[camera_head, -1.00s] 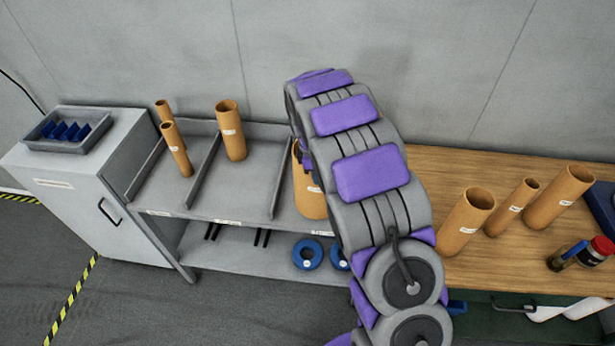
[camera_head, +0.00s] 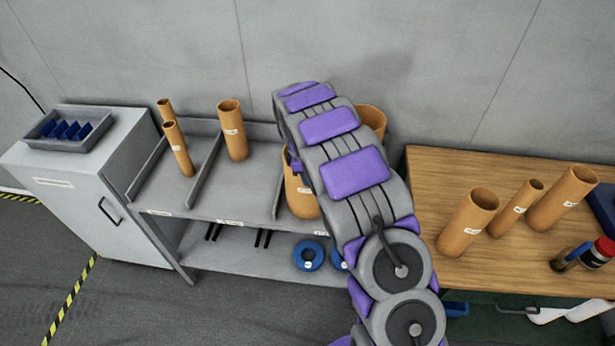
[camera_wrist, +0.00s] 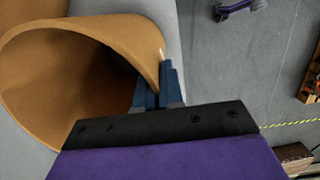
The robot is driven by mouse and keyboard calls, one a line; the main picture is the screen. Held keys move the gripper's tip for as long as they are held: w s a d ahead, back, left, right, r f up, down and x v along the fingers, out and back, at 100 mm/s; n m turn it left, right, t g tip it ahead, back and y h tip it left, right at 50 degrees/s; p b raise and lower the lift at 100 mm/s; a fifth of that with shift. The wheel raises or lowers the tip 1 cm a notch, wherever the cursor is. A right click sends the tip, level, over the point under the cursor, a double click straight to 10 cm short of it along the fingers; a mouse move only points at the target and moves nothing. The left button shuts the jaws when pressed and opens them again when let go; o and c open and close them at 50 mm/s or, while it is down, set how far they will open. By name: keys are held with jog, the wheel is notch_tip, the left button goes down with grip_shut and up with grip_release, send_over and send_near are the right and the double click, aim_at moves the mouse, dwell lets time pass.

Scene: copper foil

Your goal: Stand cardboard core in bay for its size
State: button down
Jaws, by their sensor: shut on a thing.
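My gripper (camera_wrist: 158,95) is shut on the rim of a wide cardboard core (camera_head: 299,190); the core's open mouth (camera_wrist: 75,60) fills the left of the wrist view. In the head view this core is upright, just right of a shelf divider, at the right bay. My arm hides part of it, and I cannot tell whether its base touches the shelf. Another wide core (camera_head: 371,117) shows behind my arm. A medium core (camera_head: 232,132) stands in the middle bay. Two narrow cores (camera_head: 178,150) (camera_head: 165,110) stand in the left bay of the grey shelf (camera_head: 190,200).
On the wooden table (camera_head: 430,180) at right stand three cores (camera_head: 468,225) (camera_head: 515,210) (camera_head: 562,200) and a red-lidded jar (camera_head: 600,252). A grey cabinet (camera_head: 85,200) with a tray (camera_head: 68,130) is at left. Blue rings (camera_head: 308,256) lie on the lower shelf.

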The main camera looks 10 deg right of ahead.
jog(key=shift+a, duration=0.25)
jog(key=c, duration=1.6)
grip_release()
jog(key=shift+d, duration=0.1)
jog(key=o, duration=0.3)
jog(key=shift+d, duration=0.45)
jog(key=r, duration=0.4)
jog(key=a+r, duration=0.1)
jog(key=r, duration=0.2)
jog(key=a+r+p, duration=0.1)
jog(key=r, duration=0.3)
jog(key=shift+w+r, duration=0.25)
jog(key=shift+r, duration=0.1)
jog(key=s+d+r+m, duration=0.2)
jog(key=s+r+m, duration=0.25)
jog(key=s, duration=0.45)
jog(key=s+d+r+m, duration=0.3)
jog(key=s+r, duration=0.2)
jog(key=s, duration=0.5)
jog(key=s+m, duration=0.2)
jog(key=s, duration=0.7)
jog(key=s+a+f+m+y, duration=0.1)
jog(key=s+m, duration=0.1)
jog(key=s, duration=0.7)
jog(key=s+m+g, duration=0.1)
jog(key=s+m, duration=0.2)
jog(key=s, duration=0.5)
jog(key=shift+s+a+f+y, duration=0.35)
jog(key=shift+s+f+y, duration=0.05)
jog(key=shift+f, duration=0.15)
